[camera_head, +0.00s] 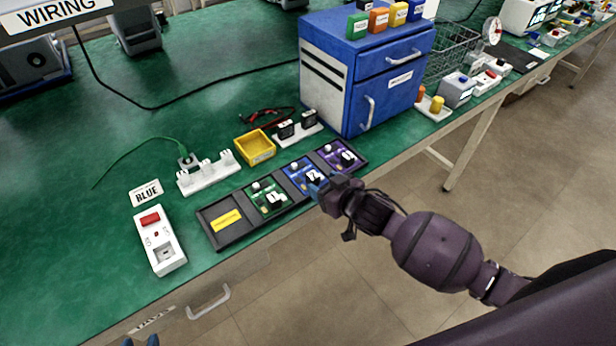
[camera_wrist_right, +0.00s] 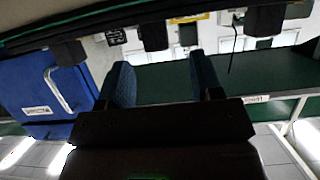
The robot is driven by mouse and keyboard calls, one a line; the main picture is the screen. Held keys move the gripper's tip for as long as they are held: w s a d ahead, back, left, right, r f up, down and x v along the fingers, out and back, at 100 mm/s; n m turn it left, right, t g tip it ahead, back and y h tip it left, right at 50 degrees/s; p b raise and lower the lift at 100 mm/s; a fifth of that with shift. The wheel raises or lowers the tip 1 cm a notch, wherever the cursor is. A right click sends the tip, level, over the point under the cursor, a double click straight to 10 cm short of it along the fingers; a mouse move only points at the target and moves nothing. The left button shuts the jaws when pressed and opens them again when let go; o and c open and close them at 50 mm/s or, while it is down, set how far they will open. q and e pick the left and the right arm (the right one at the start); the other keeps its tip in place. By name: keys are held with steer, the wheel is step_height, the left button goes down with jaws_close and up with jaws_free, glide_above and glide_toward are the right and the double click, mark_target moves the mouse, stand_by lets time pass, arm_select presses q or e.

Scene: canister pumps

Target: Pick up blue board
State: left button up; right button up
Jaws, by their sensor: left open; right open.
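The blue board (camera_head: 300,176) sits in a black tray (camera_head: 240,234) near the bench's front edge, between a green board (camera_head: 267,198) and a purple board (camera_head: 341,155). My right gripper (camera_head: 317,187) is at the blue board's front edge and partly covers it; I cannot tell whether it touches. In the right wrist view my right gripper (camera_wrist_right: 164,72) is open, with no board visible between its blue-padded fingers. Only the blue fingertips of my left gripper (camera_head: 140,341) show, apart, at the bottom edge of the head view, away from the boards.
The tray's left slot holds only a yellow label (camera_head: 226,220). A white switch box (camera_head: 159,240) and a "BLUE" sign (camera_head: 146,192) stand left. A yellow bin (camera_head: 255,147) and a blue cabinet (camera_head: 350,80) stand behind the tray. Open floor lies in front of the bench.

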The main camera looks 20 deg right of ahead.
mark_target(316, 179)
steer(key=x, duration=0.4)
steer(key=shift+w+d+b, duration=0.15)
steer(key=shift+w+b, duration=0.05)
steer(key=shift+b, duration=0.15)
steer(key=shift+w+f, duration=0.15)
steer(key=shift+w, duration=0.05)
arm_select(q)
steer(key=shift+s+f, duration=0.35)
steer(key=shift+f, duration=0.2)
arm_select(e)
steer(key=c, duration=1)
arm_select(q)
steer(key=shift+w, duration=0.1)
